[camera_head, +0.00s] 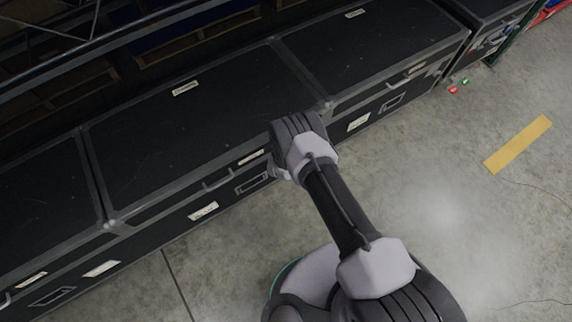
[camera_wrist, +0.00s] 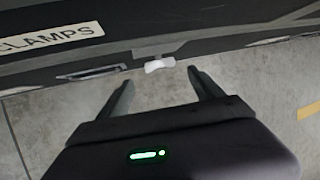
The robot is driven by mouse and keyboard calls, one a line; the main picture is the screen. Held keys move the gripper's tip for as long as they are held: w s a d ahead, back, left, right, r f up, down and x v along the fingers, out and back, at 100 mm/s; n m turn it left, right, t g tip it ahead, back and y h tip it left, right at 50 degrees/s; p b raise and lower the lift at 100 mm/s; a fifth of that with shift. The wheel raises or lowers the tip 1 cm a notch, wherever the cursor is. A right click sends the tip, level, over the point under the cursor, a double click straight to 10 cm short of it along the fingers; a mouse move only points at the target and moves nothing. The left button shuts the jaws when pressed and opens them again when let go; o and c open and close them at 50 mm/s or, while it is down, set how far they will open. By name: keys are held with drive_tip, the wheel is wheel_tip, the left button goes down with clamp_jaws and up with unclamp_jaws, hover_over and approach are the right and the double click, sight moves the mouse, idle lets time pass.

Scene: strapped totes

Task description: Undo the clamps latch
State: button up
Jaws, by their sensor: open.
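A black case (camera_head: 185,140) with grey metal edges stands in the middle of a row in the head view. In the wrist view a label reading CLAMPS (camera_wrist: 48,40) is on the dark case face at upper left. A small white latch (camera_wrist: 158,65) sits at the case's edge, right of the label. My gripper (camera_wrist: 160,75) is open, with its two dark fingers on either side of the latch's position and their tips just short of it or near it; contact cannot be told. In the head view my wrist covers the latch area.
Similar black cases stand at left (camera_head: 40,205) and right (camera_head: 370,50) of the middle one. Racking with pallets (camera_head: 200,38) is behind. Concrete floor (camera_head: 440,200) with a yellow stripe (camera_head: 518,144) is open in front. Small red and green items (camera_head: 458,86) lie near the right end.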

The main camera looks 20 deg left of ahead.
drive_tip(key=b+x, duration=0.4)
drive_tip(key=x, duration=0.3)
drive_tip(key=shift+f, duration=0.1)
drive_tip(key=c, duration=1.4)
